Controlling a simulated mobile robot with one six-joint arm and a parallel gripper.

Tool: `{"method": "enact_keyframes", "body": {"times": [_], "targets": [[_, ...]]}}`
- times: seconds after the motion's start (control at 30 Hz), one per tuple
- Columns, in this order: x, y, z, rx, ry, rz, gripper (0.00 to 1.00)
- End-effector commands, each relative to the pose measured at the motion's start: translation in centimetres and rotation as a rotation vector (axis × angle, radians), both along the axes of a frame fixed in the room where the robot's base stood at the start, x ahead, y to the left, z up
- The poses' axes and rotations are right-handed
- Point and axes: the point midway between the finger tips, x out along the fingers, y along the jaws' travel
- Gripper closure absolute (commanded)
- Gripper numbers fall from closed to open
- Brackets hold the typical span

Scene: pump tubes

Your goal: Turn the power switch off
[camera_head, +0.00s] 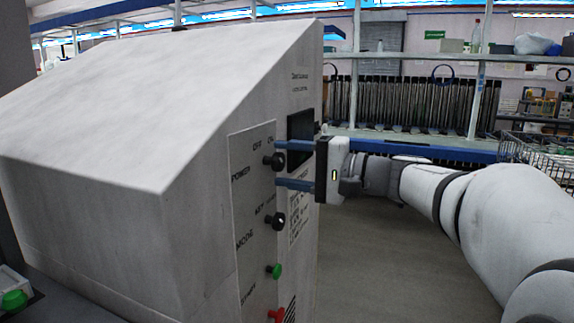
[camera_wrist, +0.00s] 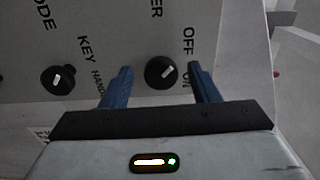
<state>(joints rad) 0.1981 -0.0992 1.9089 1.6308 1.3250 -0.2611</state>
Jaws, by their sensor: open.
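The power switch (camera_head: 274,161) is a black round knob on the grey front panel (camera_head: 252,200), beside the labels POWER, OFF and ON. My gripper (camera_head: 284,164) is open, with one blue finger on each side of the knob. In the wrist view my gripper (camera_wrist: 160,68) straddles the knob, with visible gaps to both fingers.
A similar black mode knob (camera_head: 275,220) sits below the power switch, close to the lower finger. A green button (camera_head: 274,271) and a red knob (camera_head: 276,315) lie further down. A dark screen (camera_head: 300,138) is beside the upper finger. Open floor lies to the right.

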Motion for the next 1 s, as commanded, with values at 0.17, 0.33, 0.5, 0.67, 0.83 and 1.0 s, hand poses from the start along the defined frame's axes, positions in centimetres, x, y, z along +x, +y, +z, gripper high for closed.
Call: {"method": "enact_keyframes", "body": {"times": [0.17, 0.33, 0.5, 0.67, 0.83, 1.0], "targets": [[0.0, -0.1, 0.1, 0.001, 0.000, 0.000, 0.45], [-0.6, -1.4, 0.2, 0.001, -0.001, -0.005, 0.45], [-1.8, -4.0, 0.2, 0.001, 0.001, -0.005, 0.45], [-2.8, -6.0, 0.1, 0.000, 0.001, -0.004, 0.45], [-3.3, -7.0, 0.0, 0.000, 0.000, -0.002, 0.45], [-3.4, -7.1, 0.0, 0.000, 0.000, -0.001, 0.45]]}}
